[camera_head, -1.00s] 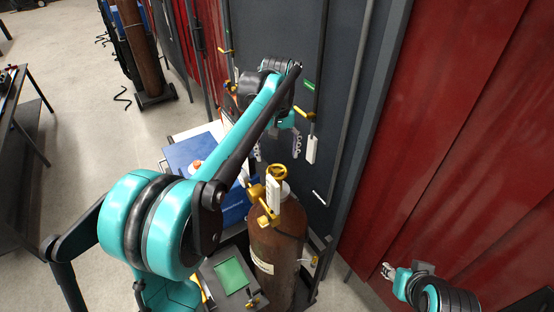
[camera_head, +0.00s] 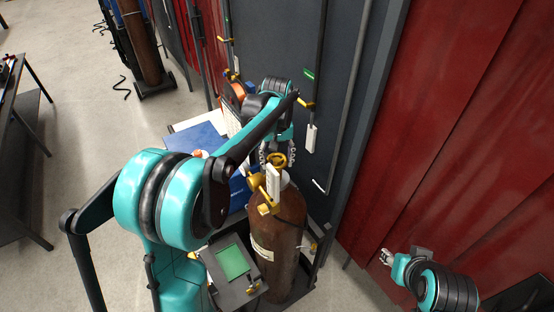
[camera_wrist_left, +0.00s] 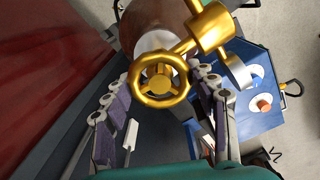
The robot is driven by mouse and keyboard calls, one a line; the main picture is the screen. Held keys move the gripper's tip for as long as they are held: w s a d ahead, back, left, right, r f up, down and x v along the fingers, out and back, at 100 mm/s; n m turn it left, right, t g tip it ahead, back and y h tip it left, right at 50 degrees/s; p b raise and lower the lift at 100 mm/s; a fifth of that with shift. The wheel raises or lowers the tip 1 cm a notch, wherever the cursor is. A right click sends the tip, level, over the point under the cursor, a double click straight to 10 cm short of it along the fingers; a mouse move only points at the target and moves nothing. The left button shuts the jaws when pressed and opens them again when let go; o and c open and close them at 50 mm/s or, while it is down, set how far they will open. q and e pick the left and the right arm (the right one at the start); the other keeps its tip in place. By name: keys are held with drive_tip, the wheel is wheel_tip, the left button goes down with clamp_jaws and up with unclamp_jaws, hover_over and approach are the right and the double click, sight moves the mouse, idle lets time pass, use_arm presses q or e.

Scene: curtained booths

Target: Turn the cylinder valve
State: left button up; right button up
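The brown gas cylinder (camera_head: 278,245) stands upright with a yellow valve handwheel (camera_head: 277,159) on top. In the left wrist view the handwheel (camera_wrist_left: 160,82) lies between the two finger pads, with a visible gap on each side. My left gripper (camera_head: 278,153) is open around the wheel from above and behind; it also shows in the left wrist view (camera_wrist_left: 160,98). A brass regulator (camera_wrist_left: 208,30) sits beside the wheel. My right gripper (camera_head: 388,257) is at the lower right, away from the cylinder; its fingers are too small to judge.
A blue box (camera_head: 197,143) stands left of the cylinder. A grey device with a green screen (camera_head: 232,262) is in front. A dark panel (camera_head: 270,45) with pipes rises close behind, and a red curtain (camera_head: 455,130) hangs at right.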

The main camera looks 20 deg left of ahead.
use_arm(q)
drive_tip(key=shift+c, duration=0.2)
drive_tip(key=m+b, duration=0.2)
drive_tip(key=m, duration=0.2)
drive_tip(key=shift+f+m+b, duration=0.1)
drive_tip(key=shift+m+b, duration=0.25)
drive_tip(key=shift+m, duration=0.05)
drive_tip(key=m+b, duration=0.2)
drive_tip(key=m, duration=0.3)
drive_tip(key=shift+m, duration=0.3)
drive_tip(key=m+b, duration=0.1)
drive_tip(key=m, duration=0.4)
drive_tip(key=m+b, duration=0.1)
drive_tip(key=m, duration=0.5)
drive_tip(key=shift+r, duration=0.2)
drive_tip(key=shift+o, duration=0.2)
drive_tip(key=shift+m, duration=0.3)
drive_tip(key=o, duration=1.2)
drive_tip(key=shift+c, duration=0.2)
